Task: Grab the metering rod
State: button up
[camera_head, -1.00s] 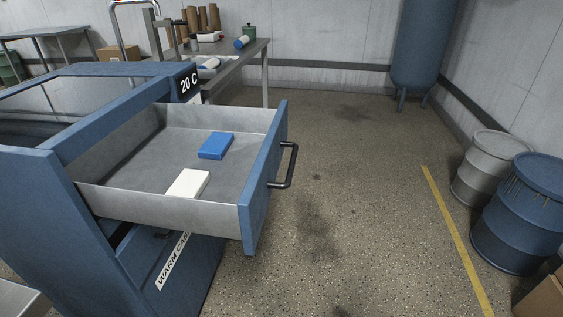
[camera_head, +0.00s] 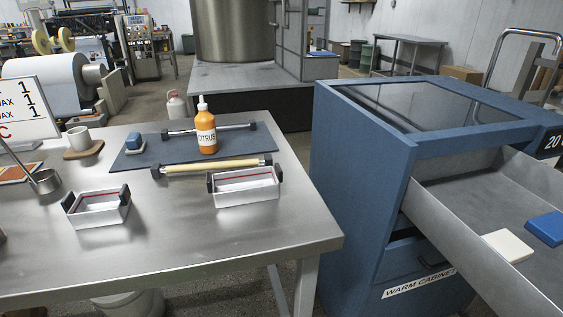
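A thin silver rod with dark ends (camera_head: 232,128) lies on a dark mat (camera_head: 140,160) on the steel table; it looks like a metering rod. An orange bottle labelled CITRUS (camera_head: 206,140) stands in front of it and hides part of its middle. A thicker pale yellow rod with black ends (camera_head: 212,166) lies nearer, along the mat's front edge; I cannot tell for certain which of the two is the metering rod. My gripper is not in view.
Two white trays with black handles stand on the steel table (camera_head: 185,255), one at the left (camera_head: 100,222) and one behind the right front (camera_head: 247,199). A blue block and a mug stand farther back. The blue warm cabinet (camera_head: 355,170), its drawer open, stands at the right.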

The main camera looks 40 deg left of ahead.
aim_at(157, 171)
jog(key=u, duration=1.4)
jog(key=i+j+z, duration=0.25)
jog(key=j, duration=0.3)
